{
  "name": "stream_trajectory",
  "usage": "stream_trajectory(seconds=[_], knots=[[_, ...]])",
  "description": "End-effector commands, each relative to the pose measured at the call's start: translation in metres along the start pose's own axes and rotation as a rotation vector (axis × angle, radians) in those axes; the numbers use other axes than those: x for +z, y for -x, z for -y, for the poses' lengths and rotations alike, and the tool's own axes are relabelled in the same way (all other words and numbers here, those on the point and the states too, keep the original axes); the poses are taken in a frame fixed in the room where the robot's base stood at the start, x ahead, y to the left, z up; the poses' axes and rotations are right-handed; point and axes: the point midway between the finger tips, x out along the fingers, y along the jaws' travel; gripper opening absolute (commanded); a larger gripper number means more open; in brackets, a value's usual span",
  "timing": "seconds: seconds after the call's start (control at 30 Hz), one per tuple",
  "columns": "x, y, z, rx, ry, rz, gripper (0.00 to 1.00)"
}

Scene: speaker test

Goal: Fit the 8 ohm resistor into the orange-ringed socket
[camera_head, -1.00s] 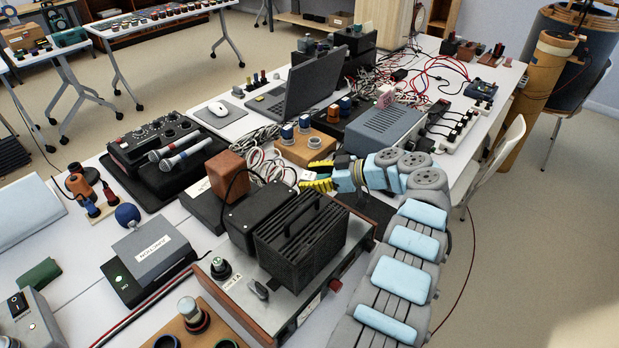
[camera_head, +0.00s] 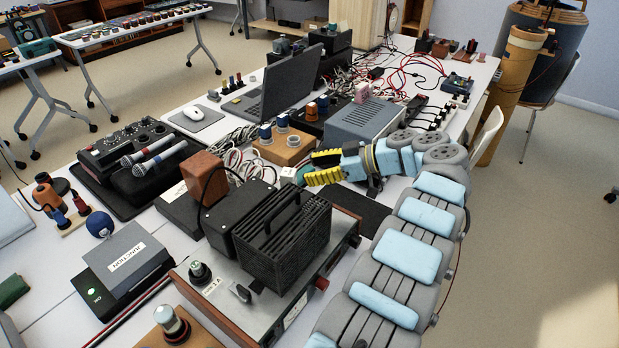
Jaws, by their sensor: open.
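My gripper (camera_head: 324,168) is open, its yellow-padded fingers pointing left, with nothing visible between them. It is just right of and nearer than a wooden block (camera_head: 272,155) on the table. The block carries two blue-topped cylinders (camera_head: 282,122) and pale round pieces (camera_head: 293,141). I cannot read an 8 ohm marking on any part. No orange-ringed socket can be made out.
A black finned box (camera_head: 282,240) stands on a metal-topped unit in front of my gripper. A grey box (camera_head: 362,122) is close behind it. Cables (camera_head: 232,150) lie to the left, with a laptop (camera_head: 285,85) beyond. A dark mat (camera_head: 360,212) lies below the arm.

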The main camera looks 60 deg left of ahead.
Motion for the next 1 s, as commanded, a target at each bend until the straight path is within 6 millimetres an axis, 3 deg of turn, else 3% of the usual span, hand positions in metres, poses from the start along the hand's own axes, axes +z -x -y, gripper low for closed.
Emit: stream_trajectory(seconds=[1.0], knots=[[-0.001, 0.0078, 0.0005, 0.002, 0.001, 0.0, 0.56]])
